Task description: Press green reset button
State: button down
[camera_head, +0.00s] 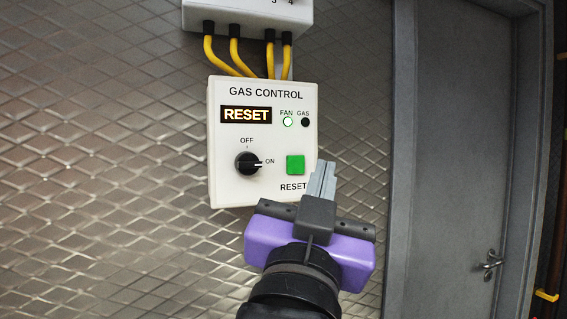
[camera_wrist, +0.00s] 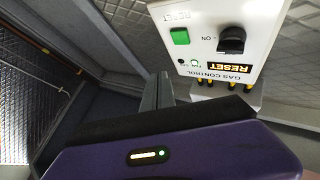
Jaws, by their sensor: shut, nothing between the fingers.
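The green reset button (camera_head: 296,165) is a small square on the lower right of the white gas control box (camera_head: 224,180), above the word RESET. The button also shows in the wrist view (camera_wrist: 180,36). A black knob (camera_head: 247,163) left of it has its white mark towards ON. A display (camera_head: 246,115) reads RESET; the FAN lamp (camera_head: 288,122) is lit white-green and the GAS lamp (camera_head: 305,122) is dark. My gripper (camera_head: 324,172) is shut and empty, its fingertips just right of the button in the head view. In the wrist view the fingertips (camera_wrist: 158,80) appear apart from the button.
Yellow cables (camera_head: 232,57) run from the box up to another white box (camera_head: 245,16). The wall (camera_head: 105,150) is patterned metal. A grey door (camera_head: 445,150) with a handle (camera_head: 489,262) is on the right. The space left of the box is clear.

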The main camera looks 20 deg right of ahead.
aim_at(305, 157)
jog(key=shift+w+b, duration=0.45)
jog(key=shift+w, duration=2.25)
jog(key=shift+w, duration=0.1)
jog(key=shift+w+b, duration=0.3)
jog(key=shift+b, duration=0.15)
jog(key=shift+w+b, duration=0.3)
jog(key=shift+w, duration=0.15)
dwell(0.4)
jog(key=shift+s, duration=0.85)
jog(key=shift+s, duration=2.5)
